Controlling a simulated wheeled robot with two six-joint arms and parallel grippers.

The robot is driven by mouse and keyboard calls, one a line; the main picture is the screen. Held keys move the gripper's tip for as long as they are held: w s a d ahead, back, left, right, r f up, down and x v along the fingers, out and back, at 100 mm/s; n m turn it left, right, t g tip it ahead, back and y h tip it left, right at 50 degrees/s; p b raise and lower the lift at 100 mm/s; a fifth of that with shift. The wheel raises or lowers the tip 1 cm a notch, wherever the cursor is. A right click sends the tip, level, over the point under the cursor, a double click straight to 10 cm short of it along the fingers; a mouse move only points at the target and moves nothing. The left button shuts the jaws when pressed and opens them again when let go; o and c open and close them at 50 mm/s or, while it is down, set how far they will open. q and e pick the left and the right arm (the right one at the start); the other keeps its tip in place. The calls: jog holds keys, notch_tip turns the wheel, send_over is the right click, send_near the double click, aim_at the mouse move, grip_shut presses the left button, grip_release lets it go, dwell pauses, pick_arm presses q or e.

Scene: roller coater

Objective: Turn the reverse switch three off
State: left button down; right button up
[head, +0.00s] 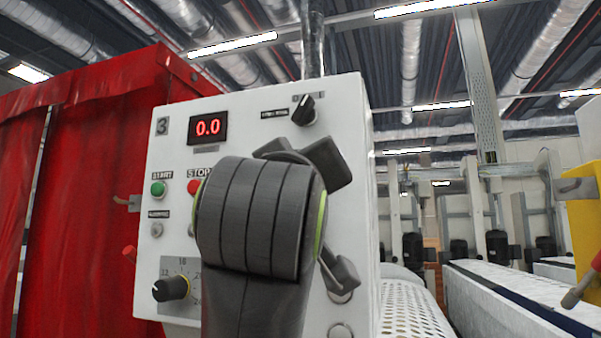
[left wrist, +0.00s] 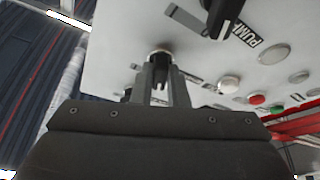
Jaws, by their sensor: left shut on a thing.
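The white control panel marked 3 (head: 170,245) stands in front of me in the head view. In the left wrist view, my left gripper (left wrist: 160,84) is shut around a small dark switch knob (left wrist: 158,56) on the panel face. No label on this knob is readable. A black rotary switch (head: 304,110) at the panel's top right is free of the gripper. My right gripper is not in view.
The panel carries a red 0.0 display (head: 208,128), a green START button (head: 158,188), a red STOP button (head: 194,186) and a dial (head: 171,288). Another black knob (left wrist: 222,15) sits near a PUMP label. A red curtain (head: 80,190) hangs left.

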pick_arm(q)
jog(key=shift+n+y, duration=0.4)
jog(key=shift+n, duration=0.3)
jog(key=c, duration=1.4)
grip_release()
jog(key=shift+c, duration=0.2)
